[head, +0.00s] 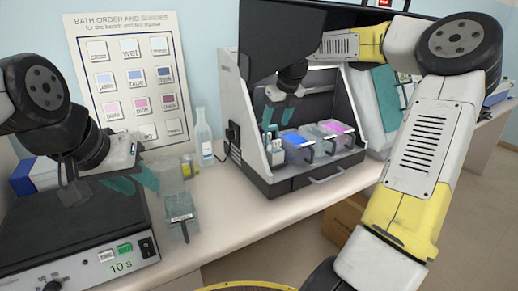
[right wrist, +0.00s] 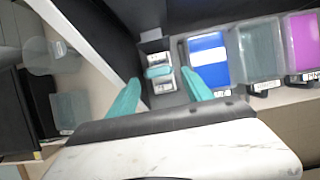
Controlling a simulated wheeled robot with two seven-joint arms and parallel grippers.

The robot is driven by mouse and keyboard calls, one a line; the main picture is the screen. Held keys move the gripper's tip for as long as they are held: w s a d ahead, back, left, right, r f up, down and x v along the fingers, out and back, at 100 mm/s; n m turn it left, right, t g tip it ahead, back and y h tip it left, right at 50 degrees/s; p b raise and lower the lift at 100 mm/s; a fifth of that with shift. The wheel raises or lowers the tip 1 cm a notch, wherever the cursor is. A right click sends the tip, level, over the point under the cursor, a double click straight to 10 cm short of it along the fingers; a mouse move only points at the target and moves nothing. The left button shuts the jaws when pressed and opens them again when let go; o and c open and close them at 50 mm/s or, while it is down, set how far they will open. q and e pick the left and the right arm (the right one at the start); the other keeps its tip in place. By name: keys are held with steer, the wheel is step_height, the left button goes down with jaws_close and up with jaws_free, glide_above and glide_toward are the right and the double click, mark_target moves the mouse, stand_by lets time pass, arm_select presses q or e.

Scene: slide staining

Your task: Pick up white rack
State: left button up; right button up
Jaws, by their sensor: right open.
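The white rack (head: 274,156) stands inside the open-fronted staining machine, at the left of the blue bath. In the right wrist view the white rack (right wrist: 162,86) shows from above, with a teal bar across it, between and beyond my fingers. My right gripper (head: 279,113) is open and empty above the rack; its two teal fingers (right wrist: 160,92) are spread to either side of it and appear apart from it. My left gripper (head: 146,190) is open and empty over the right edge of the black heater, near a clear container.
The staining machine (head: 310,181) has side walls and a raised dark hood close around my right gripper. A blue bath (head: 297,141) and a pink bath (head: 334,130) stand right of the rack. A bottle (head: 204,140), a clear container (head: 181,222) and the heater (head: 70,240) are at left.

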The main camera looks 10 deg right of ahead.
mark_target(272, 130)
steer(key=x, duration=0.7)
jaws_close()
